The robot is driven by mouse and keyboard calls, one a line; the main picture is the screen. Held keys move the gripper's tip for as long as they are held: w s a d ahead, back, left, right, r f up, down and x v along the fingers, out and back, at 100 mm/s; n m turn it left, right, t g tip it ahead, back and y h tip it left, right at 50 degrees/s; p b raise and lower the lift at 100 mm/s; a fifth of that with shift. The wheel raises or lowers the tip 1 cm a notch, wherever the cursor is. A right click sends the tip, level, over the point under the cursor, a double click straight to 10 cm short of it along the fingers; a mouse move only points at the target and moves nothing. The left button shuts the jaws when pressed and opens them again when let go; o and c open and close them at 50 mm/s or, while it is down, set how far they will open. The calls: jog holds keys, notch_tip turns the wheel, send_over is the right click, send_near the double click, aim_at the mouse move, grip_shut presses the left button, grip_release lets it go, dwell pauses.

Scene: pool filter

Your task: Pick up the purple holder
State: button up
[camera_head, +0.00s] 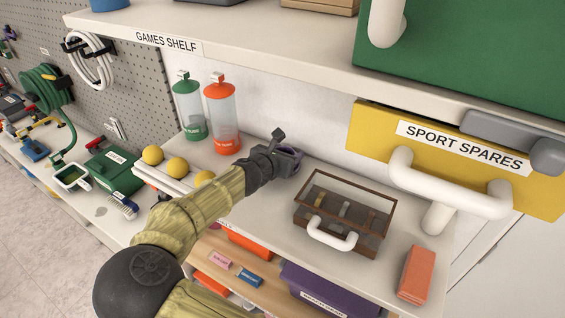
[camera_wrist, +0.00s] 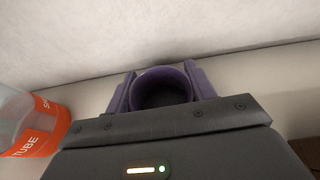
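The purple holder (camera_wrist: 162,88) is a round, hollow cup with a dark inside. In the wrist view it sits between the two fingers of my gripper (camera_wrist: 162,84), close against both. Whether the fingers press on it or only stand around it cannot be told. In the head view my gripper (camera_head: 289,160) is low over the white counter near the back wall, and the purple holder (camera_head: 296,153) shows only partly at its end. The holder's base is hidden.
A green-capped tube (camera_head: 188,108) and an orange-capped tube (camera_head: 223,118) stand left of my gripper. A brown case (camera_head: 342,215) with a white handle stands to the right, with an orange block (camera_head: 416,275) beyond. The games shelf (camera_head: 225,47) overhangs the counter.

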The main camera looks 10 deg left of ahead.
jog(key=c, duration=0.5)
jog(key=shift+c, duration=0.2)
notch_tip(320, 180, up, 10)
jog(key=b, duration=0.1)
jog(key=shift+b, duration=0.35)
